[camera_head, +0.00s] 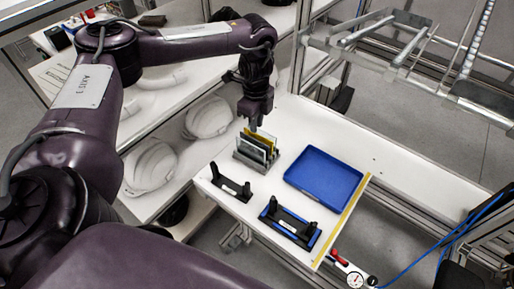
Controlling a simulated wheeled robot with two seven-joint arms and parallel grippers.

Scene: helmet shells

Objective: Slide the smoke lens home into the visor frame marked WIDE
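A small grey rack (246,161) on the white bench holds several upright flat lenses, with yellow and greyish faces (262,140). I cannot tell which one is the smoke lens. My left gripper (253,127) points down right at the top of the rack. Its fingertips are too small to show whether they are open or hold a lens. A black frame with two posts (232,187) lies in front of the rack. A larger black frame on a blue base (291,224) is nearer the front right. The marks on both are unreadable. My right gripper is out of view.
An empty blue tray (323,179) lies right of the rack. A yellow strip (344,217) runs along the bench edge, with a gauge (355,280) and red handle below. White helmet shells (151,165) sit on the left shelf. The bench right of the tray is clear.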

